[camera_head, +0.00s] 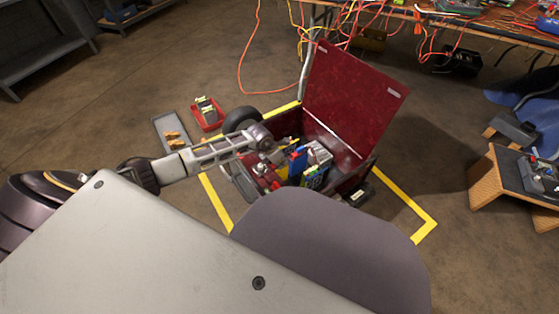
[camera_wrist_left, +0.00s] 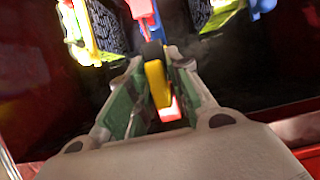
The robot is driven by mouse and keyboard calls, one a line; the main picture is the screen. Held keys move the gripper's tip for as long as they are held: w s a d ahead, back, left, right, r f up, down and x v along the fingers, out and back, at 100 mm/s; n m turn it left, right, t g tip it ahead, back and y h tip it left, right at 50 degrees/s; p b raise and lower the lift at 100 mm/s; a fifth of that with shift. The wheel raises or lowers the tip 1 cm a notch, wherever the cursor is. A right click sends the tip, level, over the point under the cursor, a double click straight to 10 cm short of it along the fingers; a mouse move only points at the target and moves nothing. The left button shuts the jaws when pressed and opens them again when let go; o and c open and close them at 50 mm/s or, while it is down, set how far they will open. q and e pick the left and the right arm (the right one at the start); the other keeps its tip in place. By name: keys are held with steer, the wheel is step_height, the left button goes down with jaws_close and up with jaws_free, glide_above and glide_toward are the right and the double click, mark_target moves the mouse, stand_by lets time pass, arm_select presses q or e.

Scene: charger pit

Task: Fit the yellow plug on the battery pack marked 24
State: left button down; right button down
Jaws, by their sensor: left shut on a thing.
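My left gripper (camera_wrist_left: 155,62) is shut on a yellow plug (camera_wrist_left: 156,85) in the left wrist view, with a pink and white part below it. In the head view my left gripper (camera_head: 272,148) reaches over the open dark red box. Battery packs with bright edges and black patterned faces stand past the fingertips, one to the left (camera_wrist_left: 112,28) and one to the right (camera_wrist_left: 216,14). A red and blue piece lies between them. In the head view a pack (camera_head: 312,177) shows inside the box. I cannot read the mark 24. The right gripper is not in view.
The box's red lid (camera_head: 352,100) stands raised at the back. A small red tray (camera_head: 207,124) with packs and a grey tray (camera_head: 160,124) with orange pieces lie left of it. A cluttered table (camera_head: 425,14) with hanging wires stands behind. Yellow tape (camera_head: 404,203) marks the floor.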

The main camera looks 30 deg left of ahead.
arm_select(q)
steer(key=shift+f, duration=0.2)
steer(key=c, duration=1.2)
jaws_free()
steer(key=shift+c, duration=0.2)
steer(key=shift+r, duration=0.1)
steer(key=v, duration=1.1)
steer(key=shift+s+r, duration=0.25)
steer(key=shift+r, duration=0.1)
steer(key=shift+a+r, duration=0.1)
step_height(320, 180, up, 9)
steer(key=p, duration=0.9)
steer(key=shift+r+p, duration=0.35)
steer(key=shift+p, duration=0.2)
